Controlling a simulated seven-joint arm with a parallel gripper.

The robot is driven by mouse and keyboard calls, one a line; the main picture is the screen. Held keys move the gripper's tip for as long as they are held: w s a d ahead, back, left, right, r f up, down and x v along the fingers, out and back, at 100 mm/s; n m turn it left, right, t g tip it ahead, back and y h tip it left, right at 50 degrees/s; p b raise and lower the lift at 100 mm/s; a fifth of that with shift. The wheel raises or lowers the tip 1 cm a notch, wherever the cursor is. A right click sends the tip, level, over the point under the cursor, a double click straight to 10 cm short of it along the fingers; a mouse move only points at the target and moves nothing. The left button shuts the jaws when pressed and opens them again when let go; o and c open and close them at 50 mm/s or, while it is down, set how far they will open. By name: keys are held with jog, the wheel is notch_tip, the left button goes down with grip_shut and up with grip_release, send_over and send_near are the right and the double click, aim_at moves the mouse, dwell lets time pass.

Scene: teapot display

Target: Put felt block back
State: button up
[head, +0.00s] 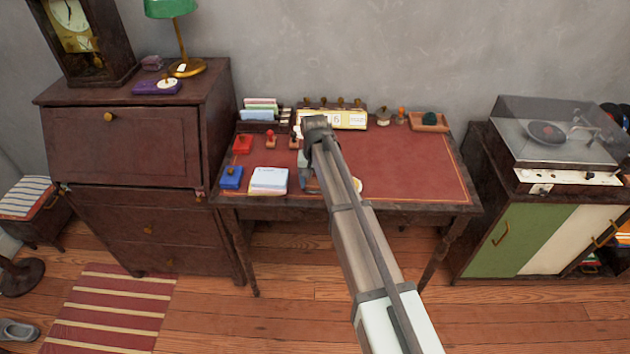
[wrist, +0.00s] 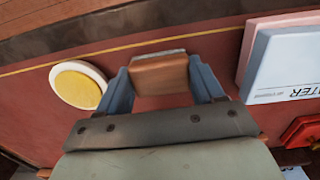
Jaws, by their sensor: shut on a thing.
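The felt block (wrist: 160,75) is a brown wooden block with a thin grey layer along one edge. In the wrist view it sits between the two blue-grey fingers of my gripper (wrist: 161,84), which is shut on it over the red desk top. How far it is above the desk, or whether it touches, I cannot tell. In the head view my gripper (head: 310,183) is low over the front middle of the desk (head: 415,165), just right of the paper stack (head: 268,180). My own arm mostly hides the gripper and the block there.
A round white dish with yellow inside (wrist: 80,86) lies beside the gripper. Blue (head: 231,177) and red (head: 242,145) pads are at the left. A yellow box (head: 345,119) and wooden tray (head: 417,124) stand at the back. The desk's right half is clear.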

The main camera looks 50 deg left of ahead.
aim_at(315, 182)
jog(key=o, duration=1.2)
jog(key=shift+f, duration=0.1)
notch_tip(315, 182, up, 12)
dwell(0.3)
